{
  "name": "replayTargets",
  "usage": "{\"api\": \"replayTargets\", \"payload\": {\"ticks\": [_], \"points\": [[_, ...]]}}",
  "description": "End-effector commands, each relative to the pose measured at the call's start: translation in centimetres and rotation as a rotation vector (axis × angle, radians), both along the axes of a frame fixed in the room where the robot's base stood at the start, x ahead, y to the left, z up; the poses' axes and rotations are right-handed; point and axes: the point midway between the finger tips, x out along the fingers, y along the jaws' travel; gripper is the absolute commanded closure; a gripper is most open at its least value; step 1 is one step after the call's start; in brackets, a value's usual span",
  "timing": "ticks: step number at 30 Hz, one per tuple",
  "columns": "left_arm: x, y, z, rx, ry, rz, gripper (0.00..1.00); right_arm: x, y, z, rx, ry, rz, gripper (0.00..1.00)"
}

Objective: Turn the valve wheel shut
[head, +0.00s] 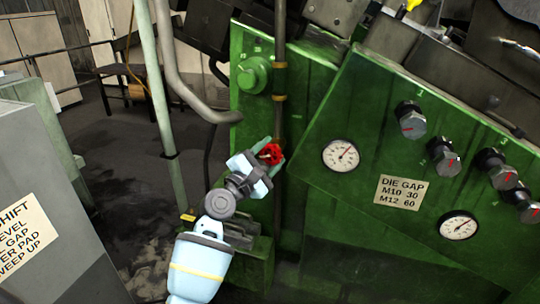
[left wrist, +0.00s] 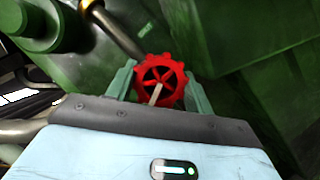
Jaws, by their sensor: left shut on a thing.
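The red valve wheel (head: 270,154) sits on a thin vertical pipe in front of the green machine. It also shows in the left wrist view (left wrist: 160,80), with a scalloped rim, several spokes and a pale strip at its lower middle. My left gripper (head: 272,160) reaches up to the wheel from below left. In the left wrist view its green-grey fingers (left wrist: 160,88) stand on either side of the rim and are shut on it. My right gripper is not in view.
The green machine panel (head: 320,205) right of the wheel carries gauges (head: 341,155), black and silver knobs (head: 411,121) and a die gap label (head: 400,192). Grey pipes (head: 185,85) run left of the wheel. A grey cabinet (head: 45,200) stands at the left. Dark floor lies between.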

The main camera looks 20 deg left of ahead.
Motion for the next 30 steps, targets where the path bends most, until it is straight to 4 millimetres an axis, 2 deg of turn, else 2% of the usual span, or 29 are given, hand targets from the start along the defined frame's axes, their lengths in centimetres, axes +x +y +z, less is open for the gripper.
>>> {"api": "replayTargets", "payload": {"ticks": [30], "points": [[0.01,0.08,0.13,0.950,-0.032,0.001,0.71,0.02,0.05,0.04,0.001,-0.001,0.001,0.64]]}}
